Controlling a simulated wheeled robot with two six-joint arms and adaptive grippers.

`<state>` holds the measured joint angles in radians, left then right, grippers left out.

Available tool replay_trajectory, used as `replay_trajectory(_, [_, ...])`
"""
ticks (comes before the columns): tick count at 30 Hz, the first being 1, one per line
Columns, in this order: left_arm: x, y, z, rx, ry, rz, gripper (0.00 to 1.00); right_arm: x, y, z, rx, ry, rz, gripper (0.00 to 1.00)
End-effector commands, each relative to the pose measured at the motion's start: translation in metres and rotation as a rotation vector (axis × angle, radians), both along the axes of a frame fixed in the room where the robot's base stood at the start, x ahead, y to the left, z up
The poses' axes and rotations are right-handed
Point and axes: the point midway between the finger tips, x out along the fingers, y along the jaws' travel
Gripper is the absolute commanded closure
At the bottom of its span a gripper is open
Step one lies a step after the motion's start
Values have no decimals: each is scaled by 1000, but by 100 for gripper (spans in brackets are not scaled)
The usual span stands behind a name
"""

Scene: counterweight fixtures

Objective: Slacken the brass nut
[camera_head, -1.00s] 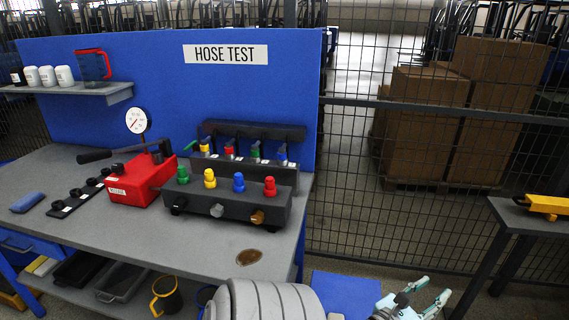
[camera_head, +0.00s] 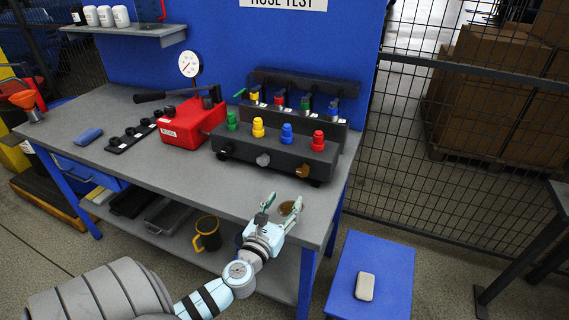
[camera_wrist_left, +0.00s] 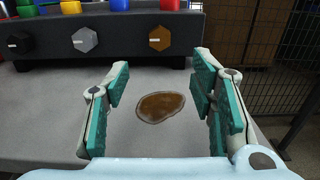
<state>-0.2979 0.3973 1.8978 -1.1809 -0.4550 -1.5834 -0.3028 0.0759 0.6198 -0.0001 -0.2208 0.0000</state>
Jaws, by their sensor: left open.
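The brass nut (camera_head: 303,168) is a brown-gold hex on the front face of a dark manifold block (camera_head: 262,152), at its right end. In the left wrist view the brass nut (camera_wrist_left: 160,38) shows near the top centre, beyond the fingertips. A silver hex nut (camera_head: 263,160) sits to its left on the same face. My left gripper (camera_head: 282,204) is open and empty at the bench's front edge, in front of the brass nut and apart from it. Its open teal-padded fingers also frame the left wrist view (camera_wrist_left: 160,78). My right gripper is out of view.
A brown stain (camera_wrist_left: 160,107) lies on the grey bench top between my fingers and the block. Coloured caps, including a red one (camera_head: 318,141), stand on the block. A red pump (camera_head: 190,125) with a gauge is to its left. A blue stool (camera_head: 385,270) holds a pale block.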

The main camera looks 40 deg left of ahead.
Motion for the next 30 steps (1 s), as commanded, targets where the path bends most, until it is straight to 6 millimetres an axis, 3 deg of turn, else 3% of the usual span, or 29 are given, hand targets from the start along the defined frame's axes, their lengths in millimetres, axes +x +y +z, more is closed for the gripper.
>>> replay_trajectory(9, [80, 31, 1, 0, -4, 7, 49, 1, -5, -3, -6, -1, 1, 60])
replay_trajectory(15, [114, 43, -1, 0, -1, 6, 49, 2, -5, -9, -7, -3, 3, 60])
replay_trajectory(25, [122, 46, 1, 0, 0, 6, 49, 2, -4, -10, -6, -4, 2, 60])
replay_trajectory(26, [122, 46, 1, 0, 0, 6, 51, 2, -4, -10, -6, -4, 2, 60])
replay_trajectory(30, [122, 46, 1, 0, 0, 5, 73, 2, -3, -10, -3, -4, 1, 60])
